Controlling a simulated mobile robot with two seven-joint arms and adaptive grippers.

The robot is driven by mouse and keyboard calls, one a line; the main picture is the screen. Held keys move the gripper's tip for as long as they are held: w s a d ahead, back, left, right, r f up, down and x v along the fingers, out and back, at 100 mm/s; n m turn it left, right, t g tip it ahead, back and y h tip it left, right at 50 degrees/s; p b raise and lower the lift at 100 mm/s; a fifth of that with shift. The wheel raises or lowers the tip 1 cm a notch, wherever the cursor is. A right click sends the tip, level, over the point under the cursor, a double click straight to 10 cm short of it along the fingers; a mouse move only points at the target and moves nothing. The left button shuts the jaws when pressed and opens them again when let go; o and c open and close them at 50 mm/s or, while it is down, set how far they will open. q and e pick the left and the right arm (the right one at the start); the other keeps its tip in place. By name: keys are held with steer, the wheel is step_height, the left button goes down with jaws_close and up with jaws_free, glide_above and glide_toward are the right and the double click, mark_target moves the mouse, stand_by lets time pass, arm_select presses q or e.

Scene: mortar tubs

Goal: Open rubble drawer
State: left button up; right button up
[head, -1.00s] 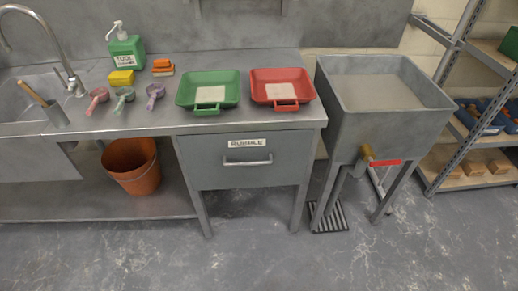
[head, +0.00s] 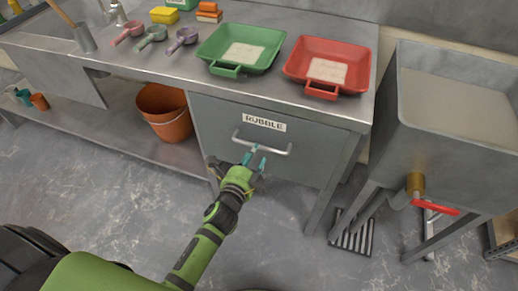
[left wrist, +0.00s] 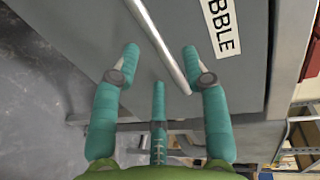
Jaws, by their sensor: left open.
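The rubble drawer (head: 220,118) is a grey metal front under the counter, labelled "RUBBLE", and it looks shut. Its bar handle (head: 262,145) runs across the front below the label. My left gripper (head: 254,156) is open just in front of the handle, near the middle of the bar. In the left wrist view, the handle (left wrist: 160,45) runs diagonally ahead of and between the teal fingers of my left gripper (left wrist: 160,68). I cannot tell whether a finger touches the bar. My right gripper is not in view.
A green tray (head: 240,47) and a red tray (head: 328,63) stand on the counter above the drawer. An orange bucket (head: 168,110) sits on the lower shelf at left. A grey hopper (head: 450,150) with a red-handled valve stands at right. Open floor lies in front.

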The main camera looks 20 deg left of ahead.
mark_target(260, 148)
arm_select(q)
steer(key=w, duration=0.2)
steer(key=w+f, duration=0.1)
steer(key=w, duration=0.2)
steer(key=shift+d, duration=0.2)
jaws_close()
